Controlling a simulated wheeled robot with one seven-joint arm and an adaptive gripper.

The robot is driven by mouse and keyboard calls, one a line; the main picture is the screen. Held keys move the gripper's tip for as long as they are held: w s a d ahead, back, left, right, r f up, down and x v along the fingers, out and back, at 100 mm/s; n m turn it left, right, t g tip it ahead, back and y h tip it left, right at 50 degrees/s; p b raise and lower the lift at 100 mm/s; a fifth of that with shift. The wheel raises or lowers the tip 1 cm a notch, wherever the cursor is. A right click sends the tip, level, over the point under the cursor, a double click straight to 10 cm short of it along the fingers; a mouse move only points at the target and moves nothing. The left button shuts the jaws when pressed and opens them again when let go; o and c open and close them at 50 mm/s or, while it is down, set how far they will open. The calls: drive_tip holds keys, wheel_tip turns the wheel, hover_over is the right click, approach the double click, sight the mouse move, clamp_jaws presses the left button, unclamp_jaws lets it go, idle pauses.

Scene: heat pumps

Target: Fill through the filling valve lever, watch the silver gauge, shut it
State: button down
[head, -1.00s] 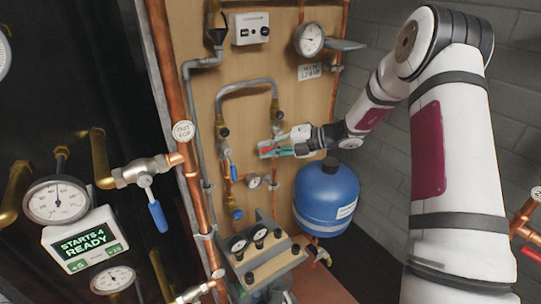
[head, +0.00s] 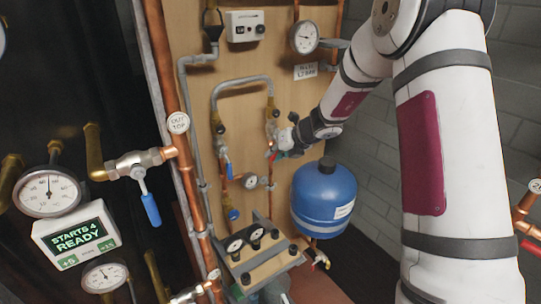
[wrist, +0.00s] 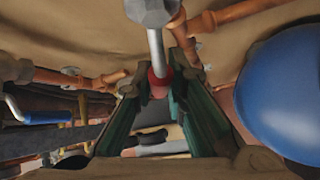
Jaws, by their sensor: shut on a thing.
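In the wrist view a grey metal valve stem (wrist: 155,48) runs down from a hex fitting and ends in a red lever grip (wrist: 158,84). My gripper (wrist: 160,92) has its green-lined fingers on both sides of that red grip, shut on it. In the head view my gripper (head: 273,153) is at the right-hand pipe of the grey loop, and a bit of red shows there. The silver-rimmed gauge (head: 305,37) is higher on the board; its fine reading is too small to tell. A smaller gauge (head: 250,181) is below my gripper.
A blue tank (head: 323,200) stands close to the right and below; it also shows in the wrist view (wrist: 290,90). A blue-handled valve (head: 229,170) is just left of my gripper. Another blue lever (head: 150,208) and a green display (head: 76,238) are at far left.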

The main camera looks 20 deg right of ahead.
drive_tip(key=shift+w+d+f+n+h+b, duration=0.1)
drive_tip(key=shift+d+f+n+h+b, duration=0.2)
drive_tip(key=shift+d+h+b, duration=0.35)
drive_tip(key=shift+r, duration=0.1)
drive_tip(key=c, duration=1.6)
unclamp_jaws()
drive_tip(key=shift+a, duration=0.15)
drive_tip(key=shift+r, duration=0.2)
drive_tip(key=v, duration=1.1)
drive_tip(key=shift+s, duration=0.5)
